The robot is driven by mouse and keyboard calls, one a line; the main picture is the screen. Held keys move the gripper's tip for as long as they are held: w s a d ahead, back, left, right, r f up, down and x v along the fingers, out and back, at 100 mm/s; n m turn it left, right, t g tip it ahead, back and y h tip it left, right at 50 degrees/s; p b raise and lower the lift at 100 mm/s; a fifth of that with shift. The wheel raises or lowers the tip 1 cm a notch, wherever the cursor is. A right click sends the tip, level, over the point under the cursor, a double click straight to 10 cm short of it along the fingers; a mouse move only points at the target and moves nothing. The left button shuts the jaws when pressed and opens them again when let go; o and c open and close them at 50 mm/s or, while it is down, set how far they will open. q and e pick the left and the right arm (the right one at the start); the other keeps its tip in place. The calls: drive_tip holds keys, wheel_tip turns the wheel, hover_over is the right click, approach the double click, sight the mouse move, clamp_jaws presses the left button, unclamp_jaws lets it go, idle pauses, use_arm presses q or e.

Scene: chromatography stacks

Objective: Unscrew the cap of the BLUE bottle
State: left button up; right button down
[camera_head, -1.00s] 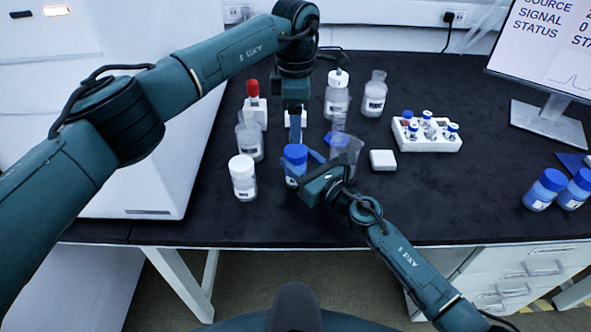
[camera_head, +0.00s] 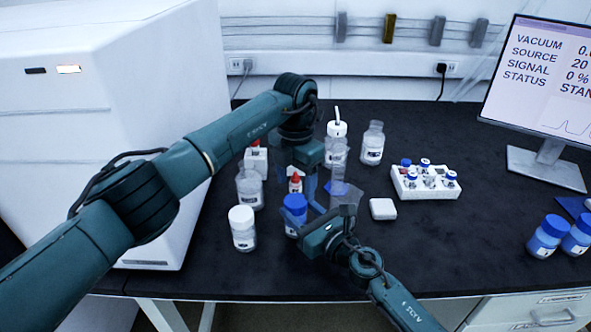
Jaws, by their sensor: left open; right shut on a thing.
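The blue bottle (camera_head: 291,230) stands upright on the dark bench with its blue cap (camera_head: 295,203) on top. My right gripper (camera_head: 303,229) reaches in from the right, low at the bottle's body, and is shut on it; the grip itself is partly hidden. My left gripper (camera_head: 311,183) points down just behind and above the cap, open and apparently clear of it. The arm and hand hide part of its fingers.
A white-capped bottle (camera_head: 243,230) stands close on the left. A red-tipped dropper bottle (camera_head: 295,184), clear bottles (camera_head: 249,187) and a clear cylinder (camera_head: 338,172) crowd behind.

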sight(296, 200)
use_arm(q)
drive_tip(key=shift+f, duration=2.6)
drive_tip(key=shift+c, duration=0.4)
drive_tip(key=c, duration=0.9)
drive_tip(key=n, duration=0.3)
drive_tip(key=o, duration=1.1)
